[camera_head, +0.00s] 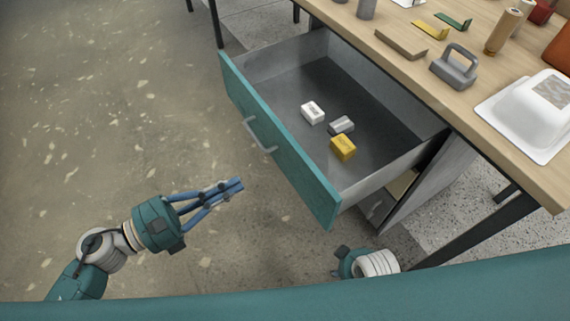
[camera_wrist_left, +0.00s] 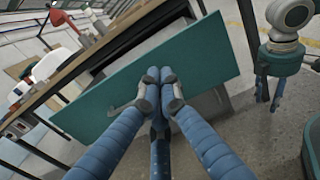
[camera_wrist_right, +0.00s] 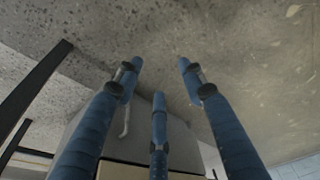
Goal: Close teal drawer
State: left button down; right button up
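The teal drawer (camera_head: 300,178) is pulled far out from under the wooden workbench, its front facing left, with a grey metal handle (camera_head: 258,136). Its front also spans the left wrist view (camera_wrist_left: 205,58). My left gripper (camera_head: 236,187) is shut and empty, with its fingertips together. It is in front of the drawer front, below and left of it in the head view, apart from it. My right gripper (camera_wrist_right: 158,75) is open and empty in the right wrist view; in the head view only its wrist shows, near the bottom, right of the drawer front.
Inside the drawer lie a white box (camera_head: 312,112), a grey block (camera_head: 341,125) and a yellow box (camera_head: 343,148). The workbench (camera_head: 505,100) holds a grey handled tool (camera_head: 455,67), a white tub (camera_head: 535,115) and other items. The floor (camera_head: 110,110) left of the drawer is clear.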

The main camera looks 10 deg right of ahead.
aim_at(297, 152)
pick_arm(q)
jog(key=p+x, duration=0.1)
jog(key=x, duration=1.1)
jog(key=shift+w+d+r+p, duration=0.1)
jog(key=shift+w+r+p, duration=0.1)
jog(key=shift+p, duration=0.2)
jog(key=shift+w+d+f, duration=0.15)
jog(key=shift+w+d, duration=0.1)
jog(key=shift+d, duration=0.25)
pick_arm(e)
notch_tip(297, 152, down, 6)
jog(key=s, duration=0.2)
jog(key=shift+s+d+f, duration=0.15)
jog(key=shift+s, duration=0.15)
pick_arm(q)
jog(key=shift+d, duration=0.15)
